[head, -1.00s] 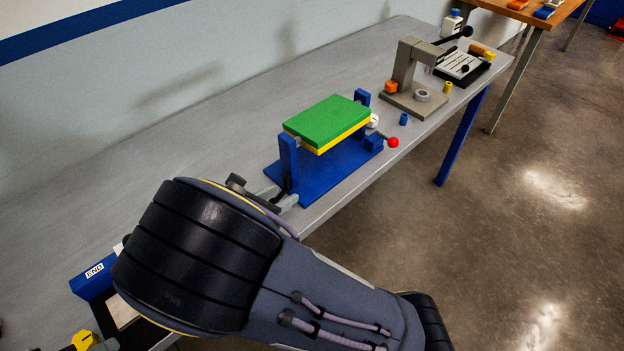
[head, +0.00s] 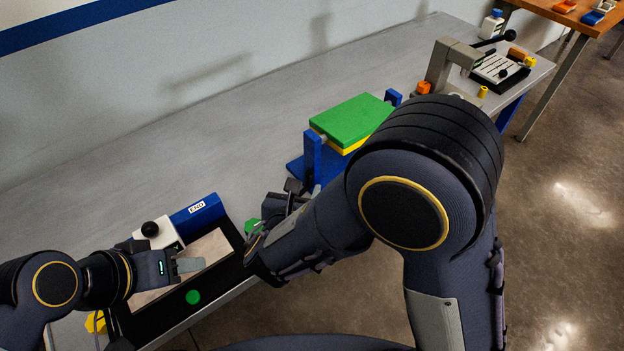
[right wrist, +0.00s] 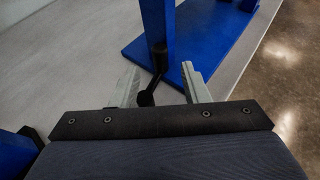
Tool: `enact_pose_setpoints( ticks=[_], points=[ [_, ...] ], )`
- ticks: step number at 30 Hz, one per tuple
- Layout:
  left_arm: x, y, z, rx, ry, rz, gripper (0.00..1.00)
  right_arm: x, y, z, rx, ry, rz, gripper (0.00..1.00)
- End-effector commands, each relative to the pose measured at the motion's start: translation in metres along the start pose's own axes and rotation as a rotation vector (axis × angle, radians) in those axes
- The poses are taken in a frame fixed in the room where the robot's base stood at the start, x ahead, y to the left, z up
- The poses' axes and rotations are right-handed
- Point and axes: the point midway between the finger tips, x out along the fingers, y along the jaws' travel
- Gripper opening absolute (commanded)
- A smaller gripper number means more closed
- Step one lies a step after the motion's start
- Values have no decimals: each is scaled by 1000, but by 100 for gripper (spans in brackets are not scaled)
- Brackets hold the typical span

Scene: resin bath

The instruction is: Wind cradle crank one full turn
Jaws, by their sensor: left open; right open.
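The cradle holds a green slab (head: 352,121) over a yellow layer between blue posts (head: 313,154). In the right wrist view a black crank (right wrist: 157,67) with a round-ended handle (right wrist: 146,98) hangs at the foot of a blue post (right wrist: 157,22). My right gripper (right wrist: 160,68) is open, and the handle appears between its fingers; contact cannot be told. In the head view my right gripper (head: 297,190) is beside the cradle's near-left post, partly hidden. My left gripper (head: 190,265) is open over the tray at lower left, apart from the cradle.
A black-rimmed tray (head: 157,328) with a blue END block (head: 197,212) and a green disc (head: 193,297) lies at front left. A grey stand (head: 440,65) and a slotted black tray (head: 499,70) stand at the far right. The bench's back left is clear.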

Motion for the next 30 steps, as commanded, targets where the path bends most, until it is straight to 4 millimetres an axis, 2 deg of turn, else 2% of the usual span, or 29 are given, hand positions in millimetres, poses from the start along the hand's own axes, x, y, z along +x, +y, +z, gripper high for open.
enact_pose_setpoints(
  ticks=[3, 9, 19, 28, 30],
  points=[
    [-2, 1, -1, 0, 0, 0, 46, 20, -1, 0, -1, 1, -5, 41],
    [-3, 1, -2, 0, 0, 0, 46, 40, -1, 0, 0, 0, -3, 41],
    [-3, 1, -2, 0, 0, 0, 46, 44, 0, 0, -1, 1, -1, 40],
    [-3, 1, -2, 0, 0, 0, 46, 44, 0, 0, -1, 1, -1, 1],
    [-3, 1, -2, 0, 0, 0, 46, 44, 0, 0, -1, 1, -1, 0]
  ],
)
